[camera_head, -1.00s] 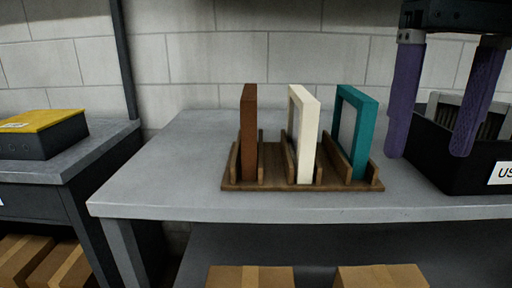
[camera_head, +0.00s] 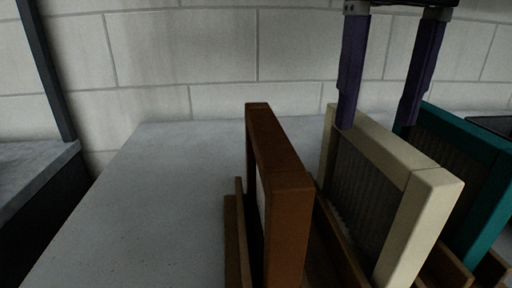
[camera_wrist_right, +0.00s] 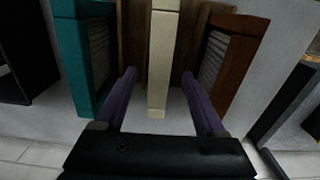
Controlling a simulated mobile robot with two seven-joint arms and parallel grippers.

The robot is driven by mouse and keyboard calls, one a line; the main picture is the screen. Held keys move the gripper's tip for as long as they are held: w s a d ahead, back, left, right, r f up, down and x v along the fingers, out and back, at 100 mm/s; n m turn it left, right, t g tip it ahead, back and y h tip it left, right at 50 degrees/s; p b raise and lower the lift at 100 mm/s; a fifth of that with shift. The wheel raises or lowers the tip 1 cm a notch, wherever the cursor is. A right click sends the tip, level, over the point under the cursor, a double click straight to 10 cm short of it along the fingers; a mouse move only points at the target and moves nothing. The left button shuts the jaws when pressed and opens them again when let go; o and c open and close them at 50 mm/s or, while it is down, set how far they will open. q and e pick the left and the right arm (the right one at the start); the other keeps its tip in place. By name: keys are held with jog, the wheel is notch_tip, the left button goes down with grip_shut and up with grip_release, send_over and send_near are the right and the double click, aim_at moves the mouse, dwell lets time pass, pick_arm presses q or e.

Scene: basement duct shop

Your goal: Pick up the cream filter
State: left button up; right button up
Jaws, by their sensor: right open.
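The cream filter (camera_head: 422,215) stands upright in a wooden rack (camera_head: 232,240), between a brown filter (camera_head: 283,205) and a teal filter (camera_head: 490,200). My right gripper (camera_head: 376,125) is open, its two purple fingers pointing down over the far part of the cream filter. In the right wrist view the cream filter (camera_wrist_right: 162,60) runs between the spread fingers of the right gripper (camera_wrist_right: 161,82), with a gap on each side. The teal filter (camera_wrist_right: 84,60) is left of them there and the brown filter (camera_wrist_right: 232,60) right. My left gripper is not in view.
The grey table (camera_head: 150,200) is bare to the left of the rack. A white block wall (camera_head: 220,60) stands behind it. The neighbouring brown and teal filters stand close beside the cream one. Another grey surface (camera_head: 30,165) lies at far left.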

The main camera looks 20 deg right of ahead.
aim_at(379, 132)
jog(key=f, duration=0.4)
jog(key=shift+s+b, duration=0.4)
jog(key=shift+w+f+p, duration=0.15)
jog(key=shift+f+p, duration=0.15)
jog(key=shift+f, duration=2.55)
jog(key=shift+c, duration=0.3)
grip_shut()
